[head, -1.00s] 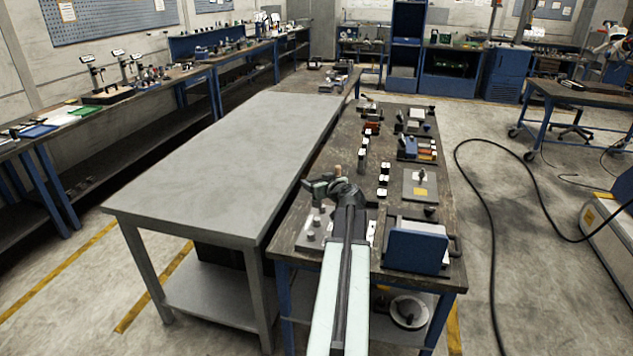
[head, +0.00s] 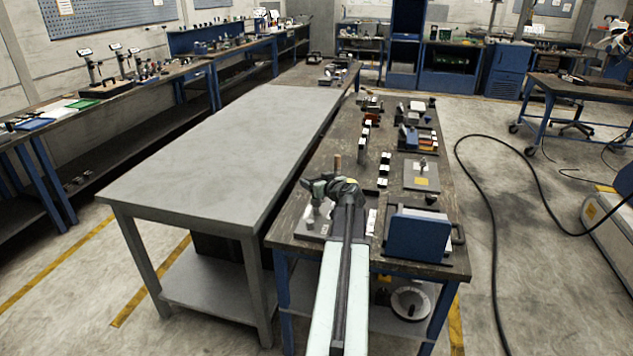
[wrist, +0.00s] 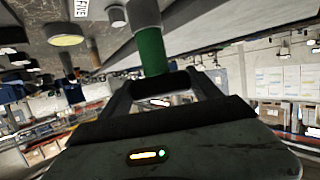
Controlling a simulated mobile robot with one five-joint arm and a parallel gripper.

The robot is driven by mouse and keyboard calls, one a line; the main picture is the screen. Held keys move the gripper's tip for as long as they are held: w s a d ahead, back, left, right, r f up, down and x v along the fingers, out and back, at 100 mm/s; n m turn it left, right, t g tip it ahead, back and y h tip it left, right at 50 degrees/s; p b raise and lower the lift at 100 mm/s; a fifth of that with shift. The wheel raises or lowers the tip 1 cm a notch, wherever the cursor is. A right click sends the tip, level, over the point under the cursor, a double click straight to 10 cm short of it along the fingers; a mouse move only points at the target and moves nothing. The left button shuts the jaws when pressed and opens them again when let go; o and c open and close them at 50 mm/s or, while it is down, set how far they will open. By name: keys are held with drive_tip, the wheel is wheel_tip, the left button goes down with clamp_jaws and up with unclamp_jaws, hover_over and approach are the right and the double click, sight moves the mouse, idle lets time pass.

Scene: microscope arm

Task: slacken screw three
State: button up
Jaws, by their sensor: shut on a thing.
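My gripper (head: 322,189) is over the near left corner of the dark workbench, above a grey plate (head: 305,238) with several knob-like screws. In the wrist view, which looks turned over, my gripper (wrist: 156,82) is shut on a screw (wrist: 152,52) with a green end and a grey shaft. The screw runs up towards the plate surface. A label reading FIVE (wrist: 81,8) is on that surface, left of the held screw. Other screws stand nearby, one with a yellow end (wrist: 66,40). I cannot read a label for the held screw.
A brown post (head: 337,163) stands just behind my gripper. A blue box (head: 418,236) stands to the right on the bench, with a grey plate (head: 421,176) behind it. A bare grey table (head: 215,165) is on the left. A black cable (head: 490,220) lies on the right floor.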

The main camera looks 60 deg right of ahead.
drive_tip(key=shift+f+b, duration=1.6)
idle(0.3)
drive_tip(key=shift+d, duration=0.1)
drive_tip(key=n+y, duration=0.1)
drive_tip(key=n+t+y, duration=0.1)
drive_tip(key=shift+d+y, duration=0.3)
drive_tip(key=shift+a+n+t+y, duration=0.1)
drive_tip(key=shift+n+t+y, duration=0.3)
drive_tip(key=shift+n+y, duration=0.3)
drive_tip(key=shift+a+n+y, duration=0.3)
drive_tip(key=shift+y, duration=0.1)
drive_tip(key=shift+d+n+y, duration=0.4)
drive_tip(key=shift+n+y, duration=0.5)
drive_tip(key=shift+y, duration=0.2)
drive_tip(key=n+y, duration=0.2)
drive_tip(key=shift+a+y, duration=0.2)
drive_tip(key=shift+y, duration=0.1)
drive_tip(key=shift+a, duration=0.2)
